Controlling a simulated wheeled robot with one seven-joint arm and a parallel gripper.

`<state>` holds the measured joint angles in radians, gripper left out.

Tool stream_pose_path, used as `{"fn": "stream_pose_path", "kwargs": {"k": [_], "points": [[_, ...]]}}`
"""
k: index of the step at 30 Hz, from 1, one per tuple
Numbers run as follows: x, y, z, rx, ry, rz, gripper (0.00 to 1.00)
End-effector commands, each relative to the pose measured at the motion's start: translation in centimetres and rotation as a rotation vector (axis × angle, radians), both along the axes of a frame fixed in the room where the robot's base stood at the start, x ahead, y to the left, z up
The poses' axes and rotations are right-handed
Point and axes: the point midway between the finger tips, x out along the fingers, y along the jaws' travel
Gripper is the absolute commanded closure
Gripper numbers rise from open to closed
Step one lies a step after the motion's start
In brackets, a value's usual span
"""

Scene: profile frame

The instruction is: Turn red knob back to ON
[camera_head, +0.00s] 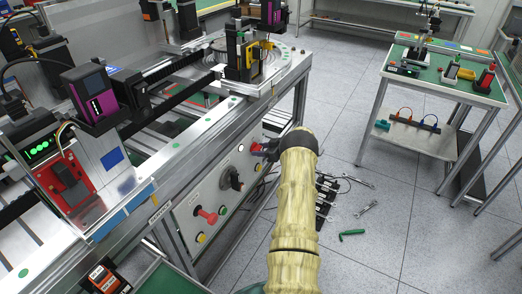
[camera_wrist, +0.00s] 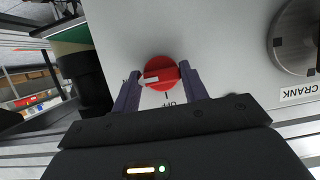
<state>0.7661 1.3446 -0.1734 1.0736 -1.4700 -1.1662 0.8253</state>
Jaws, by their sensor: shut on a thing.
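The red knob (camera_wrist: 162,70) is on the grey panel in the wrist view, with a white pointer bar across it. The bar points left, toward a label partly hidden by a finger; only an "N" shows. The "OFF" label (camera_wrist: 167,105) and a dark tick lie below the knob. My gripper (camera_wrist: 160,74) is shut on the knob, one purple finger on each side. In the head view my gripper (camera_head: 263,148) is at the right end of the front panel, and the knob is mostly hidden there.
A round crank (camera_wrist: 297,38) sits right of the knob in the wrist view; the head view shows its black handle (camera_head: 232,179). A red handle (camera_head: 207,215) is further left on the panel. Tools lie on the floor, and a green-topped table (camera_head: 440,75) stands at right.

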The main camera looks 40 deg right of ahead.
Motion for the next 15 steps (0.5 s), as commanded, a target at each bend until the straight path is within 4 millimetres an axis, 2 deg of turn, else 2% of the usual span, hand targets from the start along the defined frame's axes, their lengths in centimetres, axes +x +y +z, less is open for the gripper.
{"fn": "stream_pose_path", "kwargs": {"k": [8, 9, 12, 15], "points": [[-0.03, -0.01, 0.0, 0.003, 0.001, -0.001, 0.79], [-0.02, -0.01, 0.0, 0.003, 0.001, -0.001, 0.53], [-0.02, -0.01, 0.01, 0.002, 0.0, -0.001, 0.35], [-0.01, -0.02, 0.02, 0.002, 0.0, -0.001, 0.35]]}}
